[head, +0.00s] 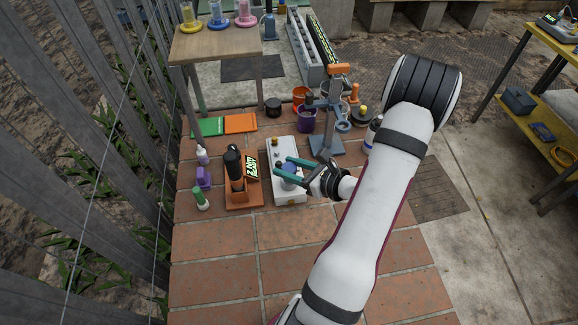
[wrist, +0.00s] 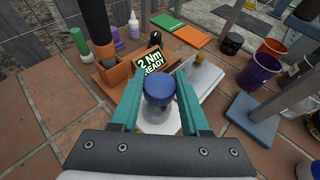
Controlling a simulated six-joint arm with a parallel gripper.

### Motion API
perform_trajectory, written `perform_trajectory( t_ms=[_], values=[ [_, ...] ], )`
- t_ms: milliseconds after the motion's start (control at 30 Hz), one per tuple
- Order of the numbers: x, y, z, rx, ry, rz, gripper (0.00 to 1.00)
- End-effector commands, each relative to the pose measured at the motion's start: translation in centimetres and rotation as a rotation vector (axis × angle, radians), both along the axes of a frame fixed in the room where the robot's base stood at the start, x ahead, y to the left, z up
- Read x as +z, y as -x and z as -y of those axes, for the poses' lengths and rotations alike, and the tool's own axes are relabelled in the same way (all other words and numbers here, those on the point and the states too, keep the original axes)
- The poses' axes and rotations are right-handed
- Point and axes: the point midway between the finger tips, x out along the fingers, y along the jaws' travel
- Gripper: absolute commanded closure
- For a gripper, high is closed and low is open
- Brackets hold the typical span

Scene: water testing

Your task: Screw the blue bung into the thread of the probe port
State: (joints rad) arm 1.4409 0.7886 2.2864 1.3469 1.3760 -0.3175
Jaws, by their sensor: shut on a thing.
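The blue bung (wrist: 159,84) is between the teal fingers of my gripper (wrist: 159,76), which are shut on it. It also shows between the fingers of my gripper (head: 283,167) in the head view as a blue round top (head: 290,168). The bung is over the near part of a white plate-like block (head: 289,195); the block also shows in the wrist view (wrist: 212,79). A pale, greyish part shows directly below the blue top. The probe port and its thread are hidden under the bung, so I cannot tell how far it sits in.
A brass-coloured fitting (wrist: 199,58) stands on the block's far end. Left is an orange stand (head: 243,198) with a black tool (head: 234,165) and a display reading "2 Nm READY" (wrist: 150,62). Right is a grey-blue stand (head: 326,145). The near brick surface is clear.

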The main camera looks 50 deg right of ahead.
Motion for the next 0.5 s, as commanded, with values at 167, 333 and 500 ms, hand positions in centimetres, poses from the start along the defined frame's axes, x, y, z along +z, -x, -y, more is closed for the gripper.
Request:
perform_trajectory(
  t_ms=[167,333,500],
  values=[
    [-0.3,0.0,0.0,0.000,0.000,0.000,1.00],
    [-0.8,0.0,0.0,0.000,-0.001,0.000,1.00],
    [-1.2,0.0,0.0,0.000,0.000,0.001,1.00]
  ],
)
